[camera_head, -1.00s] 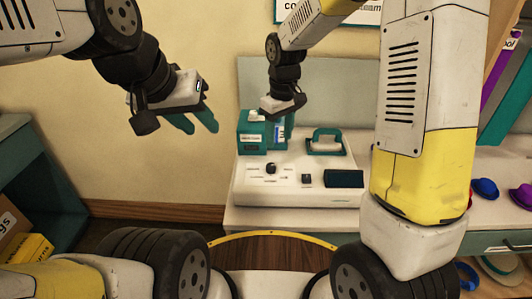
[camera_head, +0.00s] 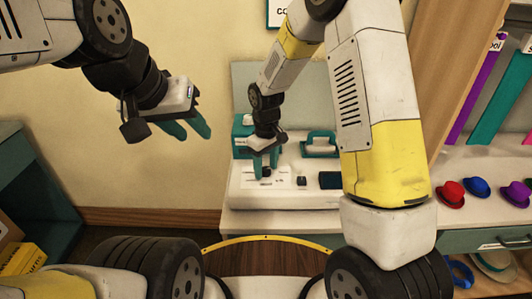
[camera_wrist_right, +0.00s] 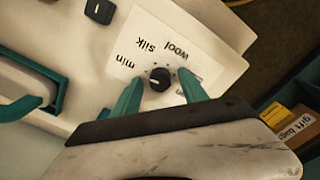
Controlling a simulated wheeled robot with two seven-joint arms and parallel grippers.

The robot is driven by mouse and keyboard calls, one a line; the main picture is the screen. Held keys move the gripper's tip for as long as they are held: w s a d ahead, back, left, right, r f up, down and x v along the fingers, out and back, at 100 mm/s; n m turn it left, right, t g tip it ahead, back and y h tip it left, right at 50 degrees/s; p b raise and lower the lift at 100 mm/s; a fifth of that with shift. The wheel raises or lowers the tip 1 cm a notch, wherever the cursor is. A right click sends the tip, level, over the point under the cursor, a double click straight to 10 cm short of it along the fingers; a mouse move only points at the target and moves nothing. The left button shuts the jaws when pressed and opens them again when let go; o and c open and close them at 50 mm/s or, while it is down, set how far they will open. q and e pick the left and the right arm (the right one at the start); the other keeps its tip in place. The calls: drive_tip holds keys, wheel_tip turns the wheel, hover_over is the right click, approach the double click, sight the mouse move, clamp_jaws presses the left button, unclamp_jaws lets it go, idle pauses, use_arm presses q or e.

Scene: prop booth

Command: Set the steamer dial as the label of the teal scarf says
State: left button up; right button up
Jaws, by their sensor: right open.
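The steamer (camera_head: 240,200) is a white console on a stand, its black dial (camera_wrist_right: 160,79) on a white label panel. In the right wrist view the panel reads "min", "silk" and "wool"; another word is mostly hidden behind a finger. The dial's pale mark faces the lower left of that picture. My right gripper (camera_head: 266,166) is open, its teal fingers on either side of the dial; I cannot tell if they touch it. The teal scarf (camera_head: 500,100) hangs at the right; its label (camera_head: 527,43) is cut off by the picture edge. My left gripper (camera_head: 187,130) is open and empty in the air.
A purple scarf (camera_head: 474,85) hangs beside the teal one, its label ending in "ool". Red (camera_head: 450,194) and blue (camera_head: 477,187) hats sit on the shelf below. A teal-handled part (camera_head: 320,143) stands behind the panel. A box marked "gift bags" (camera_wrist_right: 290,125) is lower right in the wrist view.

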clamp_jaws()
drive_tip(key=shift+m, duration=0.3)
drive_tip(key=m, duration=0.9)
idle(0.3)
idle(0.3)
drive_tip(key=shift+w, duration=0.1)
unclamp_jaws()
